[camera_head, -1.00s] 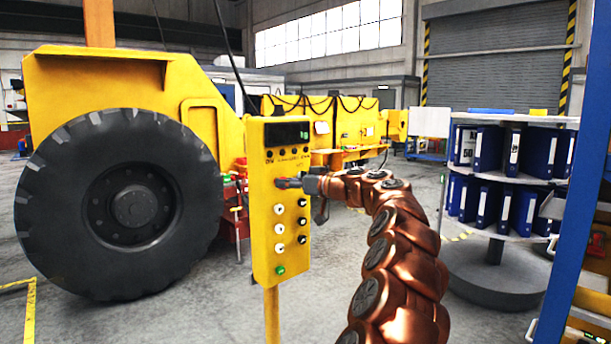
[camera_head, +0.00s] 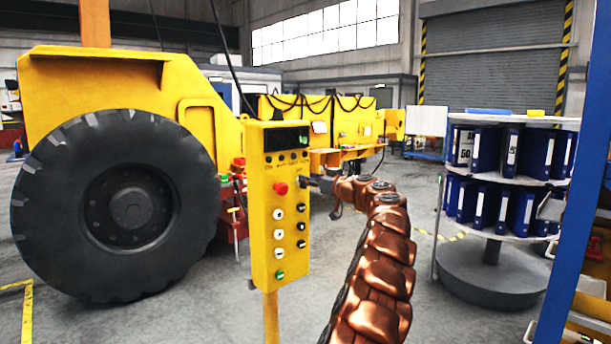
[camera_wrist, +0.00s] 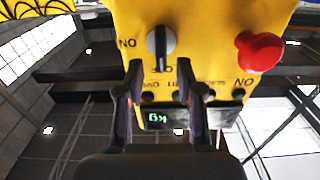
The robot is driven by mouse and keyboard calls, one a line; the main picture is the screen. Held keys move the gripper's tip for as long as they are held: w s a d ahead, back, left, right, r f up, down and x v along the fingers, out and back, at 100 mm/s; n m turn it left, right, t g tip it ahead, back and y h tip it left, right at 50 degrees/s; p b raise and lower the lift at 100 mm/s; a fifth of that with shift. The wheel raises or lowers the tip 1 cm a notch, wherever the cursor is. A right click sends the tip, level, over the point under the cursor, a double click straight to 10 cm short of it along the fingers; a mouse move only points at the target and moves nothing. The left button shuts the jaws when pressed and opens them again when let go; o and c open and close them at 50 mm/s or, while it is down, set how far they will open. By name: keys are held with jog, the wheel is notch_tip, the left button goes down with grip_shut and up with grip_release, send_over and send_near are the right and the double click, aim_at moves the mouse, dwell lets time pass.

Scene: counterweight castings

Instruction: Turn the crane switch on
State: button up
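The yellow control box (camera_head: 266,235) stands on a post left of my arm. My gripper hides the switch in the head view (camera_head: 308,182).
White and black buttons and a green one (camera_head: 279,274) sit lower on the box. A large wheel (camera_head: 130,205) of a yellow vehicle is at left. A round binder rack (camera_head: 490,275) and a blue post (camera_head: 570,200) stand at right.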

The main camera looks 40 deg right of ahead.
jog(key=shift+w+p, duration=0.3)
jog(key=shift+w, duration=0.6)
grip_shut()
jog(key=shift+a, duration=0.1)
